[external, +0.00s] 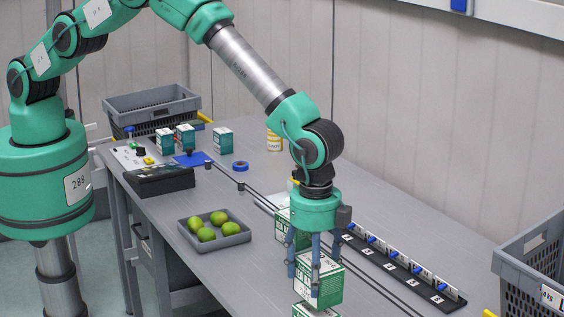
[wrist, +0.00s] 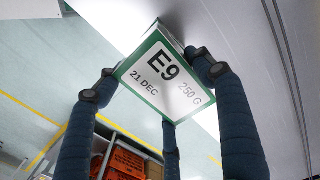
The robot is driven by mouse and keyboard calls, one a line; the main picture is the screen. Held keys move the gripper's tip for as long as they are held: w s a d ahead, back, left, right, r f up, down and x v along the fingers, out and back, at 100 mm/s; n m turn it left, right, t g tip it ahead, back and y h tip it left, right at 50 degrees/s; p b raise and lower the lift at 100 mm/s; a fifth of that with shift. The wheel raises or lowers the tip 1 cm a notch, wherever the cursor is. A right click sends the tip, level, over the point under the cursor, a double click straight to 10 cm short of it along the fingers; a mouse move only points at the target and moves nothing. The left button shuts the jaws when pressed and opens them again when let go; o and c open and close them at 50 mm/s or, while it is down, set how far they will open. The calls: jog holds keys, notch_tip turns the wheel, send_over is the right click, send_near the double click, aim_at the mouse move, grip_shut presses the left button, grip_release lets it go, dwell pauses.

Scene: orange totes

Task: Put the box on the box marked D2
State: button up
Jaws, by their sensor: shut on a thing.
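My gripper (external: 315,272) is shut on a white and green box (external: 326,284), low over the front part of the table. In the wrist view the held box (wrist: 167,72) shows the marking E9, 250 G, 21 DEC, with the fingers around it. Directly below it in the external view, a similar box (external: 305,311) is cut off by the picture's edge; I cannot tell whether the two touch. Another such box (external: 283,224) stands just behind my gripper, partly hidden by it. I cannot read D2 on any box.
More green and white boxes (external: 222,141) stand at the far end of the table. A grey tray (external: 241,239) holds several green fruits to the left. A black strip with labelled blue-tipped parts (external: 405,268) runs along the right. A grey crate (external: 535,262) is at right.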

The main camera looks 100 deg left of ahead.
jog(key=shift+f+p, duration=0.55)
jog(key=shift+f, duration=1.15)
jog(key=shift+f, duration=0.2)
jog(key=o, duration=1.3)
jog(key=shift+c, duration=0.2)
jog(key=shift+r, duration=0.2)
jog(key=shift+r+b, duration=1.15)
jog(key=shift+r, duration=4.85)
